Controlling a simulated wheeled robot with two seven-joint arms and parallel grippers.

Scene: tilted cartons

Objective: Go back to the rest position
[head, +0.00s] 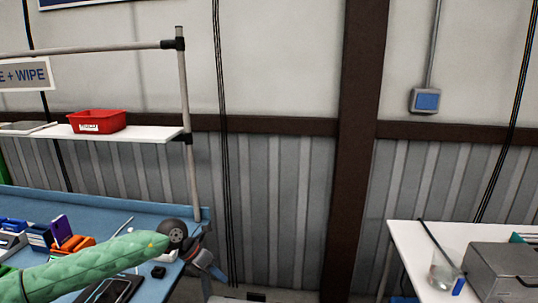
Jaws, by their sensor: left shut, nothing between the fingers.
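My left arm, in a green quilted sleeve, reaches in from the lower left over the blue workbench (160,207). My left gripper (218,273) is at the bench's right end, past the dark round wrist joint. It is shut with nothing in it, and it is small and partly hidden in this view. My right gripper is not in view.
Orange, purple and blue items (72,240) stand on the bench at left. A black tablet-like device (118,288) lies near my arm. A red bin (97,121) sits on the shelf above. A white table (408,240) at right holds a grey box (503,270). A gap separates bench and table.

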